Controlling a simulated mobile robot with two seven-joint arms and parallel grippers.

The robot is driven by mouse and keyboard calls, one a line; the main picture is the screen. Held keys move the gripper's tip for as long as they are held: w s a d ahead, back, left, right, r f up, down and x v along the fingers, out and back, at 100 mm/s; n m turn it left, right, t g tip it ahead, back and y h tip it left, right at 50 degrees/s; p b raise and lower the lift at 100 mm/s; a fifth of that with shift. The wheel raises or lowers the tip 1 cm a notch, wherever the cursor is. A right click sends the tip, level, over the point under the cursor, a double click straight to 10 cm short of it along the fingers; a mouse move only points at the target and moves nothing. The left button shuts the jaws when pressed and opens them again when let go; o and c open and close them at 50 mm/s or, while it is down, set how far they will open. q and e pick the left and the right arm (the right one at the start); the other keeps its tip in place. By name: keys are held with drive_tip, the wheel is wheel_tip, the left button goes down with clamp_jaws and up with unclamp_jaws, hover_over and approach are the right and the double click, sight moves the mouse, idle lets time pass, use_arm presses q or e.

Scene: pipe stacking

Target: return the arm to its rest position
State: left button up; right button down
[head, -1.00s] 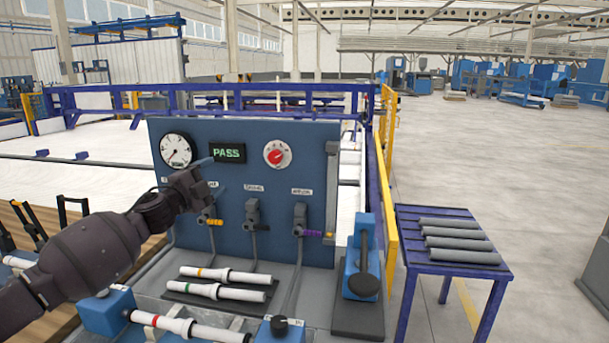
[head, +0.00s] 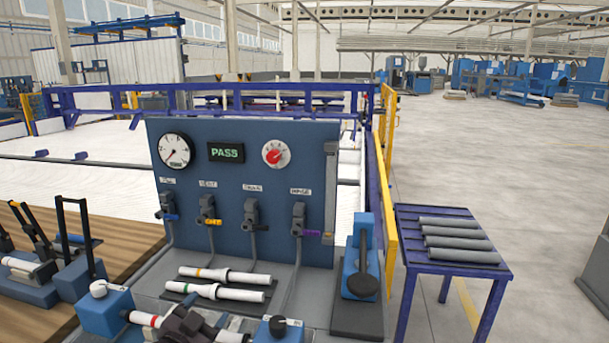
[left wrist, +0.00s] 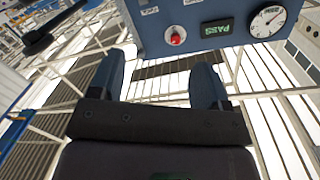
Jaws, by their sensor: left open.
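Only part of my left gripper (head: 183,325) shows, at the bottom edge of the head view, over a white pipe with a red band (head: 145,319) held at a blue fixture (head: 108,312). The rest of that arm is out of frame. In the left wrist view the two fingers of my left gripper (left wrist: 163,80) are spread wide with nothing between them. My right gripper is not in view.
A blue test panel (head: 225,150) with a PASS display (head: 227,152), a gauge (head: 174,150) and several valves stands behind. Two white pipes (head: 225,274) (head: 212,291) lie before it. Grey pipes lie on a blue table (head: 485,275) at right.

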use_arm(q)
drive_tip(key=s+a+f+n+g+y, duration=0.2)
drive_tip(key=s+a+f+n, duration=0.1)
drive_tip(key=s+f, duration=0.6)
drive_tip(key=s+a+f+n+g+y, duration=0.2)
drive_tip(key=s+a+f+n, duration=0.2)
drive_tip(key=s+f, duration=0.6)
drive_tip(key=s, duration=0.7)
drive_tip(key=shift+s+f+g+y, duration=0.15)
drive_tip(key=shift+s+g+y, duration=0.15)
drive_tip(key=shift+s+g, duration=0.1)
